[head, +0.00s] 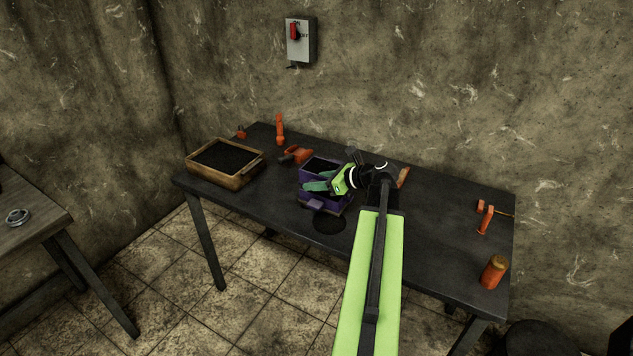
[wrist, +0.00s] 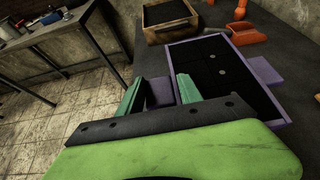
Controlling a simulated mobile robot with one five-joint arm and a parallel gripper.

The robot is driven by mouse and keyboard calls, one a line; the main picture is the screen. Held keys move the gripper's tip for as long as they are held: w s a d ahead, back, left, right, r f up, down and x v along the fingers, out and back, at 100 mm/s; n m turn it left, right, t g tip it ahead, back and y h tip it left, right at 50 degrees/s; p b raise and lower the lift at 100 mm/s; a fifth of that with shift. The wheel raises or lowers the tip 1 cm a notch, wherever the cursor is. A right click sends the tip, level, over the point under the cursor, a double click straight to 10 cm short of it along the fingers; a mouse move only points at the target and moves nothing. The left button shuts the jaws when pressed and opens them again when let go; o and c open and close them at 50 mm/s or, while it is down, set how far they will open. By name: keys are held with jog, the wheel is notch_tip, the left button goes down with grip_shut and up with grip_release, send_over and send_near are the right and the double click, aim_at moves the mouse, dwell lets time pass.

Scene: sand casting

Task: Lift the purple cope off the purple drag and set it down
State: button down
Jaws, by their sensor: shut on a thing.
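The purple cope (head: 311,176) is an open frame of dark sand near the middle of the dark table. In the wrist view its purple rim (wrist: 180,62) surrounds the sand, which has two small pale spots. My gripper (head: 318,187) reaches in from the right and is shut on the cope's near-side handle. In the wrist view a purple handle (wrist: 160,92) lies between the green fingers of my gripper (wrist: 158,98). A purple tab (head: 315,205) shows lower down, possibly on the purple drag. I cannot tell whether a gap separates the cope and drag.
A wooden sand box (head: 190,176) stands left on the table (head: 430,232). An orange scoop (head: 299,154) and an upright orange tool (head: 280,130) are behind the cope. An orange hammer (head: 485,219) and orange cylinder (head: 494,272) lie right.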

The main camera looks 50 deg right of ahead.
jog(key=w+d+r+p+v, duration=0.1)
jog(key=p+v, duration=0.5)
jog(key=v, duration=0.7)
jog(key=shift+d+r+p, duration=0.3)
jog(key=shift+d+r, duration=0.05)
jog(key=shift+d, duration=0.15)
jog(key=shift+s, duration=0.15)
jog(key=c, duration=1.5)
grip_release()
jog(key=shift+c, duration=0.2)
grip_shut()
